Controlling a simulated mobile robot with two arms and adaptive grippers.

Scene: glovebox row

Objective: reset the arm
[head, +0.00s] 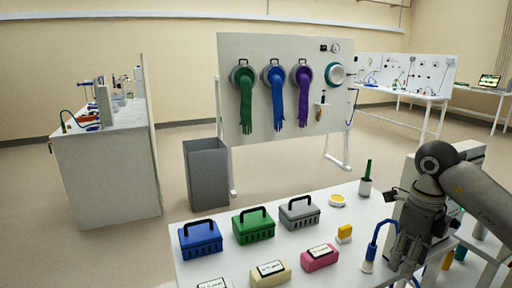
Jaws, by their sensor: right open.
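My right arm comes in from the right edge of the head view. Its grey gripper (406,262) points down over the right part of the near white table (190,270). The gripper is open and I see nothing held between its fingers. A blue hooked tool on a pale base (369,262) stands just left of the gripper; I cannot tell whether they touch. My left gripper is not in view.
Blue (201,241), green (254,227) and grey (299,214) boxes with handles line the table. A pink box (320,260) and a green-handled brush in a cup (366,181) are nearby. A glove panel (315,65) and grey bin (207,175) stand behind.

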